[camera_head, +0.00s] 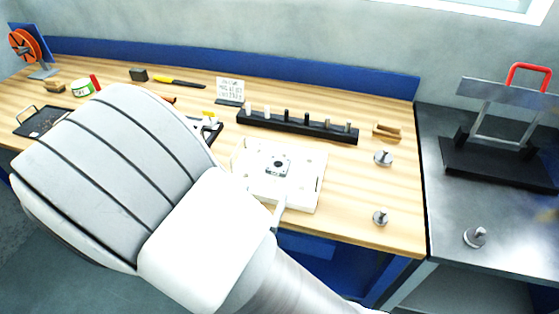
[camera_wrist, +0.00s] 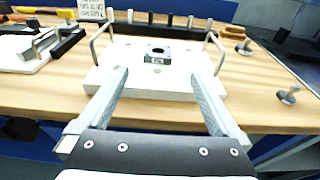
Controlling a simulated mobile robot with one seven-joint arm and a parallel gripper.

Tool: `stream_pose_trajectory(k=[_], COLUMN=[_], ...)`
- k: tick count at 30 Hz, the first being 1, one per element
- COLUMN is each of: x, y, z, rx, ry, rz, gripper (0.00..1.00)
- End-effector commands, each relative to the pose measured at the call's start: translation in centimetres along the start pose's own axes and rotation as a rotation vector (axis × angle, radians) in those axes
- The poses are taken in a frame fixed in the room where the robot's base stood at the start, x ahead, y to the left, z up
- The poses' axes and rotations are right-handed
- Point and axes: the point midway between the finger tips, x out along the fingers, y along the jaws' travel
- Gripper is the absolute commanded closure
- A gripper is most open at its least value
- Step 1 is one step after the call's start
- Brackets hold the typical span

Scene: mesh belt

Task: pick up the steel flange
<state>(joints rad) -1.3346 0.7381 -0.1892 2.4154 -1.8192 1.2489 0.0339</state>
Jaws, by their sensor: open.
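Three grey metal round-based pieces with short stems look like flanges; I cannot tell which one is meant. One (camera_head: 383,157) lies on the wooden bench right of the white plate, one (camera_head: 380,217) near the bench's front edge, and one (camera_head: 475,237) on the dark table at right. Two also show in the wrist view, the nearer (camera_wrist: 288,96) and the farther (camera_wrist: 243,48). My gripper (camera_wrist: 158,74) is open and empty, its fingers pointing at the front of the white plate, left of these pieces. In the head view my arm mostly hides it.
The white plate (camera_head: 302,194) carries a grey block with a round hole (camera_wrist: 157,54) and wire handles at its sides. A black rack (camera_head: 297,127) with several pegs stands behind. A steel frame with a red handle (camera_head: 530,68) stands on the dark table. Bench right of the plate is mostly clear.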

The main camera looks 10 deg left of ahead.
Motion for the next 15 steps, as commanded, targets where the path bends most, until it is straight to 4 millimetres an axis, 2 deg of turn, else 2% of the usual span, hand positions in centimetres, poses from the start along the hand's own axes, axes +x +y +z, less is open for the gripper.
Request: stream_pose_trajectory(k=[1,6,10,15], x=[1.2,4.8,6.7,7.7], y=[-0.1,-0.1,-0.1,0.0], z=[0.0,0.0,0.0,0.0], rx=[0.000,0.000,0.001,0.000], ry=[-0.002,-0.001,0.000,0.000], rz=[-0.005,-0.005,-0.003,-0.001], gripper=[0.00,0.00,0.00,0.00])
